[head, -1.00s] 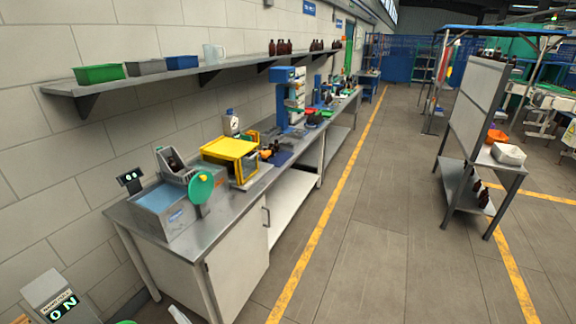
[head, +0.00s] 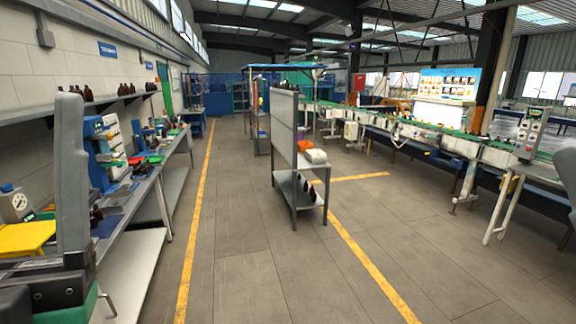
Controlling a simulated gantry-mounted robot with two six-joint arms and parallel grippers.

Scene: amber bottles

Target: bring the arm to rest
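A grey upright arm link of mine (head: 72,185) stands at the left of the head view, above a dark joint housing at the lower left. A dark part, which seems to be of my other arm, shows at the right edge. No fingertips of either gripper show, so what they hold cannot be seen. Several amber bottles (head: 126,89) stand on the wall shelf (head: 25,114). A few dark bottles (head: 308,188) stand on the lower shelf of the grey rack (head: 283,140).
A workbench (head: 140,210) with a yellow tray (head: 27,238) and a blue machine (head: 97,150) runs along the left wall. A conveyor line (head: 420,130) stands at right.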

